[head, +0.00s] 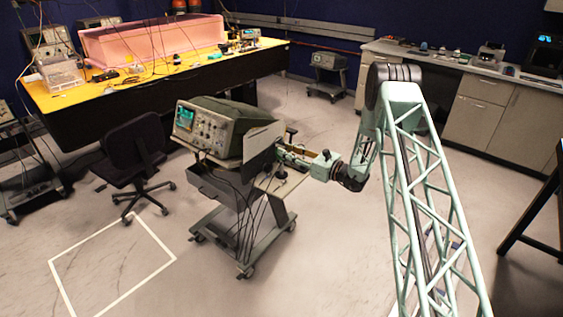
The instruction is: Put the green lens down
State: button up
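I cannot make out the green lens in the head view. My arm reaches in from the right, and its end with my gripper (287,153) is over the right side of the oscilloscope cart, close to a flat grey panel (259,146). The fingertips are too small and partly covered to tell whether they are open or shut, or whether they hold anything. I cannot tell whether the gripper touches the panel.
The cart (218,186) carries an oscilloscope (202,127) and hanging cables. A black chair (134,150) stands left of it. A yellow-topped table (60,98) with a pink translucent enclosure (150,40) is behind. Grey cabinets (478,118) stand at right. The front floor is clear.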

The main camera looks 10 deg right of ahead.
jog(key=shift+x, duration=1.55)
grip_shut()
